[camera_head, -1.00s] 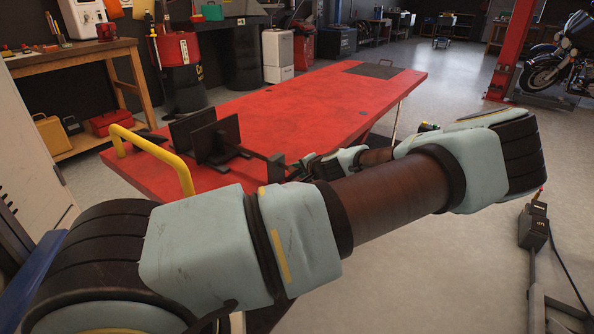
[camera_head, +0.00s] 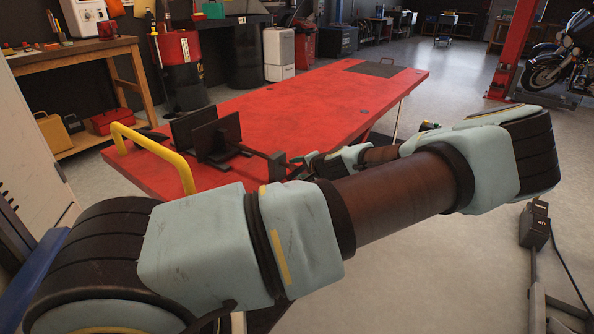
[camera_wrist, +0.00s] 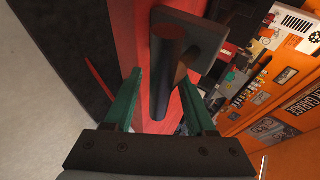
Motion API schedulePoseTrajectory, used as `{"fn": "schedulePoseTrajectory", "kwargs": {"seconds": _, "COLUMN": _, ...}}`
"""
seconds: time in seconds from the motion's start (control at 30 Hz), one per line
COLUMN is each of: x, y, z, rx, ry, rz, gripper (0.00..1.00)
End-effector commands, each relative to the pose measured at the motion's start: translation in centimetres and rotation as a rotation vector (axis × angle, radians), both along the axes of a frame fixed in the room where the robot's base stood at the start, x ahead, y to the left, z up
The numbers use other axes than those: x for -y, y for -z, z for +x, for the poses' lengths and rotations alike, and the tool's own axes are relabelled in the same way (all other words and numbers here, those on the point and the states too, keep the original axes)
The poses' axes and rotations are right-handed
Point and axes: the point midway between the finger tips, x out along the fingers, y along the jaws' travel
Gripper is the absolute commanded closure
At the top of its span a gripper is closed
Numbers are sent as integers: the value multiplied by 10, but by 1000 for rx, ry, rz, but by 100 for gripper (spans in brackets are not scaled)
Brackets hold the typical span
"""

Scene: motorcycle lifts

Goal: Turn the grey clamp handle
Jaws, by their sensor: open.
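The grey clamp handle (camera_wrist: 164,72) is a dark grey bar in the middle of the wrist view, standing off a grey block (camera_wrist: 204,32). My gripper (camera_wrist: 159,88) is open, with one green finger on each side of the handle's lower end. I cannot tell whether either finger touches it. In the head view the clamp (camera_head: 216,138) has two upright black plates at the near end of the red lift table (camera_head: 310,105). A rod runs from it to a block (camera_head: 277,165) beside my gripper, which my arm partly hides.
A yellow hoop rail (camera_head: 183,170) stands at the table's near left corner. A wooden workbench (camera_head: 110,52) is at the left. A black control post (camera_head: 535,225) stands on the floor at the right. The table top beyond the clamp is clear.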

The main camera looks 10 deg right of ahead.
Motion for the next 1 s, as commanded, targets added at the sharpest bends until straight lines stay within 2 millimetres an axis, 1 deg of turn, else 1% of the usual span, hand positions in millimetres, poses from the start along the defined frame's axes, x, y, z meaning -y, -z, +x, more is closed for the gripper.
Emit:
{"fn": "schedulePoseTrajectory", "kwargs": {"seconds": 0.1, "x": 9, "y": -10, "z": -19, "rx": 0, "ry": 4, "rz": -3, "gripper": 44}}
{"fn": "schedulePoseTrajectory", "kwargs": {"seconds": 0.3, "x": 20, "y": -31, "z": -50, "rx": -2, "ry": 3, "rz": 0, "gripper": 44}}
{"fn": "schedulePoseTrajectory", "kwargs": {"seconds": 0.5, "x": 27, "y": -45, "z": -71, "rx": -2, "ry": 0, "rz": 1, "gripper": 44}}
{"fn": "schedulePoseTrajectory", "kwargs": {"seconds": 0.63, "x": 28, "y": -49, "z": -76, "rx": -2, "ry": -1, "rz": 0, "gripper": 44}}
{"fn": "schedulePoseTrajectory", "kwargs": {"seconds": 0.9, "x": 28, "y": -50, "z": -77, "rx": -1, "ry": -2, "rz": 1, "gripper": 44}}
{"fn": "schedulePoseTrajectory", "kwargs": {"seconds": 1.0, "x": 22, "y": -48, "z": -76, "rx": -14, "ry": -17, "rz": -4, "gripper": 44}}
